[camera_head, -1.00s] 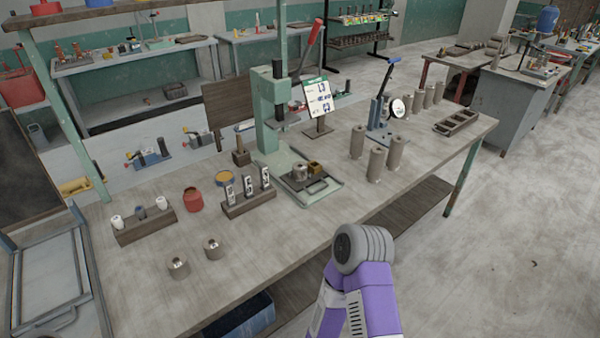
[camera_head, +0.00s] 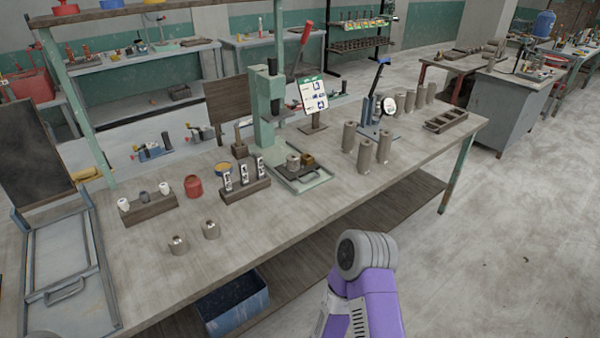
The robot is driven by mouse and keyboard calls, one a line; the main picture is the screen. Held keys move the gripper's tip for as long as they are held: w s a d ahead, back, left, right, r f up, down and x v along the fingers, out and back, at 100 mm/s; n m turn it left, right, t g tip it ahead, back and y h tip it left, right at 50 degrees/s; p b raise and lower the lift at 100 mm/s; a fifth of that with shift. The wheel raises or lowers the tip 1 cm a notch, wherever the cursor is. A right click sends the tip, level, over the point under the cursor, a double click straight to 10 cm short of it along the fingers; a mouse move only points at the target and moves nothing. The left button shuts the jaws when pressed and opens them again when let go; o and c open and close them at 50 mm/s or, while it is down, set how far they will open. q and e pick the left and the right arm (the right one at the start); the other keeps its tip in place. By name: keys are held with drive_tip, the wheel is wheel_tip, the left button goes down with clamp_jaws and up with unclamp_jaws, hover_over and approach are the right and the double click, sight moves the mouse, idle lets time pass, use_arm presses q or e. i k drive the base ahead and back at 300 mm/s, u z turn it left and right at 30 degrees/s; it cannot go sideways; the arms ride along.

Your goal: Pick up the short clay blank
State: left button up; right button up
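Each has a small bright spot on top. Taller grey-brown cylinders (camera_head: 365,157) stand in a group right of the press. I cannot tell for certain which piece is the short clay blank. A link of my arm, purple and grey, shows at the bottom right, away from the cylinders. Neither of my grippers is in view.
A green press (camera_head: 265,120) stands on the worktable (camera_head: 290,220). A blue bin (camera_head: 233,305) sits below. The table's front middle is clear.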

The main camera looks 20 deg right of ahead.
sight(294, 159)
drive_tip(key=k, duration=0.15)
drive_tip(key=z, duration=1.35)
drive_tip(key=i, duration=0.7)
drive_tip(key=u, duration=1.65)
